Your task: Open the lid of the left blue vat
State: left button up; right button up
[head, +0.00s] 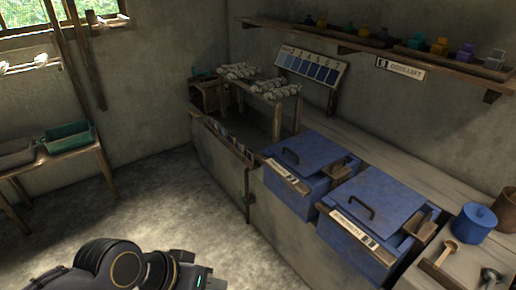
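The left blue vat (290,194) is set in the counter at the middle right. Its flat blue lid (318,150) lies shut on top, with a small dark handle (290,156) near the left edge. A pale label strip runs along its front. My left gripper (195,278) is at the bottom edge, partly cut off, well in front of and below the vat, touching nothing that I can see. Its fingers are not clear, so I cannot tell whether it is open. My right gripper is out of view.
A second blue vat (348,236) with a closed lid stands just to the right. A blue pot (474,223) and a wooden ladle (445,252) are farther right. A rack of pale skeins (275,90) stands behind to the left. The floor (170,200) before the counter is clear.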

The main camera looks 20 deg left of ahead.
aim_at(306, 153)
jog(key=u, duration=0.3)
jog(key=i+j+z, duration=0.15)
jog(key=i+j, duration=0.15)
jog(key=i+j+z, duration=0.1)
jog(key=i+j, duration=0.2)
jog(key=i+j+z, duration=0.15)
jog(key=i+j, duration=0.15)
jog(key=i+j+z, duration=0.15)
jog(key=j, duration=0.35)
jog(key=i+j+z, duration=0.15)
jog(key=i+j, duration=0.2)
jog(key=i+j+z, duration=0.1)
jog(key=j, duration=0.45)
jog(key=i, duration=0.1)
